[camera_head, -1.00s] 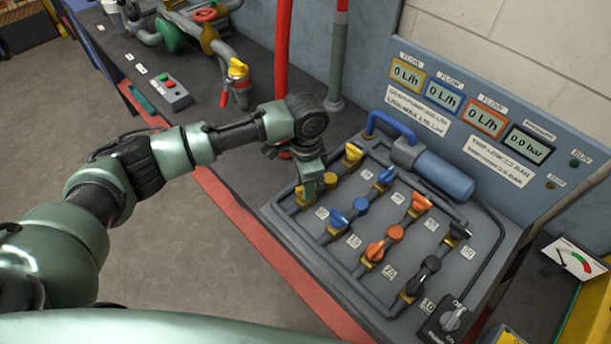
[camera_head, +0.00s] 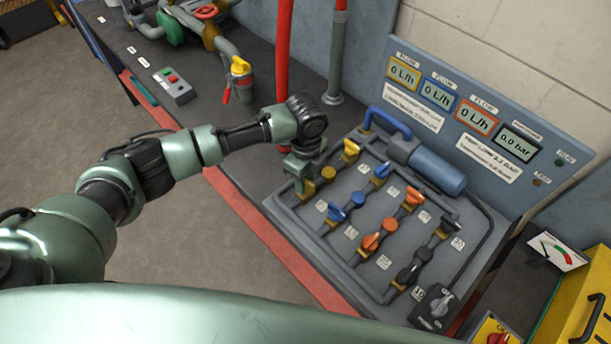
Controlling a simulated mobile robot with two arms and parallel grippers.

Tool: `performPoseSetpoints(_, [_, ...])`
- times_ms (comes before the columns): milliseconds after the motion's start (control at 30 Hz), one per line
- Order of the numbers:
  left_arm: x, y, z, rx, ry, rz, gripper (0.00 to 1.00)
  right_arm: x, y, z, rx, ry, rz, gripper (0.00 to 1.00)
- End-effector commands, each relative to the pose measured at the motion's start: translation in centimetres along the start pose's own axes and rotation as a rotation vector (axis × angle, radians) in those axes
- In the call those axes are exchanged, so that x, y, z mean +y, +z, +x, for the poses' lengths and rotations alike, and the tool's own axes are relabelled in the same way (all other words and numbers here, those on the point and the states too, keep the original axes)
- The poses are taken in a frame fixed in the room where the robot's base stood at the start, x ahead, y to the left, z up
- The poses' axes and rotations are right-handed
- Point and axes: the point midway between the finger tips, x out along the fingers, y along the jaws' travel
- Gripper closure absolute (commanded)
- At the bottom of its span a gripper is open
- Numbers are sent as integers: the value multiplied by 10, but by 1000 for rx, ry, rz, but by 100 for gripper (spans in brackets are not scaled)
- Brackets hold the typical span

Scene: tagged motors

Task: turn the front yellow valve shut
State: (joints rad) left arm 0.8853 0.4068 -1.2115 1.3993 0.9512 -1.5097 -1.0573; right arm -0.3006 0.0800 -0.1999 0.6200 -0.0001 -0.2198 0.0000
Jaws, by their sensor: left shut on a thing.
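The front yellow valve (camera_head: 308,191) sits at the near left end of the pipe board (camera_head: 400,310). My left gripper (camera_head: 300,178) points down over it and is shut on its handle, which the jaws mostly hide. I cannot tell the handle's angle. A round yellow fitting (camera_head: 328,173) lies just behind it on the same pipe. The rear yellow valve (camera_head: 350,149) is farther back, apart from my gripper. My right gripper is not in view.
Blue valves (camera_head: 336,212), orange valves (camera_head: 371,242) and black valves (camera_head: 407,273) stand close to the right. A display panel (camera_head: 470,110) rises behind, reading 0 L/h and 0.0 bar. A button box (camera_head: 174,86) lies on the bench at the upper left.

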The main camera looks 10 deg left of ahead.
Motion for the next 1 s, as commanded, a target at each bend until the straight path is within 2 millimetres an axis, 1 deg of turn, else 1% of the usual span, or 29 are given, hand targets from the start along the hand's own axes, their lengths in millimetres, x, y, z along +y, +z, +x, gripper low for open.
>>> performPoseSetpoints(200, [-2,-1,-2,2,-4,126,100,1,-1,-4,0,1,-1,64])
performPoseSetpoints(400, [-2,-1,-2,2,-5,191,100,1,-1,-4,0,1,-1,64])
performPoseSetpoints(967, [-2,-1,-2,2,-5,219,100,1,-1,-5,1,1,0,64])
performPoseSetpoints(1000, [-2,-1,-2,2,-5,219,59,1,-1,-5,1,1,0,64])
